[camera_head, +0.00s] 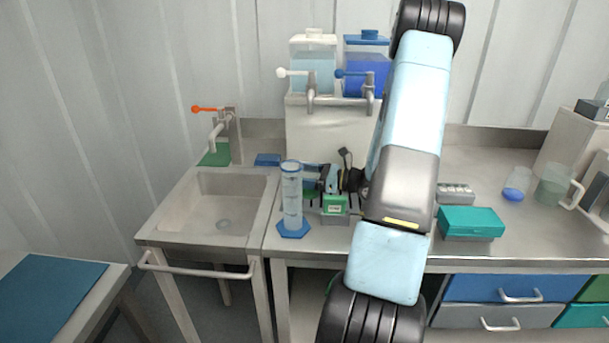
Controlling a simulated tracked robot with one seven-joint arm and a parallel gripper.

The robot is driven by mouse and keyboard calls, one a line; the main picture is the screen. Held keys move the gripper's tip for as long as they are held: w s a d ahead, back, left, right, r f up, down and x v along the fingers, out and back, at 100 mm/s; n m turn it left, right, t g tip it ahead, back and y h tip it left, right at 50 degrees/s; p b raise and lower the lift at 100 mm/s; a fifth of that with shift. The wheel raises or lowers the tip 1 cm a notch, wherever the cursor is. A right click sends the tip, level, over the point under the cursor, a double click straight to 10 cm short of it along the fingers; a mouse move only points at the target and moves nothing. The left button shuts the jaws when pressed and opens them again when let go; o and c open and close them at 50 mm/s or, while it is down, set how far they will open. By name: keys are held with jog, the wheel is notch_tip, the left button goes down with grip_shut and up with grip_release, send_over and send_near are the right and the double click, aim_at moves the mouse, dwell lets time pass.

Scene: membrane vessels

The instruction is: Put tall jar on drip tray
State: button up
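The tall jar (291,200) looks like a clear, narrow cylinder with a blue rim and a blue six-sided foot. It stands upright near the left front edge of the steel counter. My gripper (312,180) points left, just right of the jar's upper part. Its dark fingertips come close to the jar; whether they touch it or are shut is unclear. No drip tray can be made out with certainty; the area under the taps is partly hidden by my gripper and arm.
A sink (222,212) lies left of the jar. A small device with a green front (335,205) is right of it. Behind stand a white (313,68) and a blue tank (366,72) with taps. A teal box (471,222) and glassware (516,184) are right.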

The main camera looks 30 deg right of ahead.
jog(key=shift+o, duration=1.2)
jog(key=shift+r, duration=0.1)
jog(key=v, duration=1.2)
jog(key=shift+r, duration=0.1)
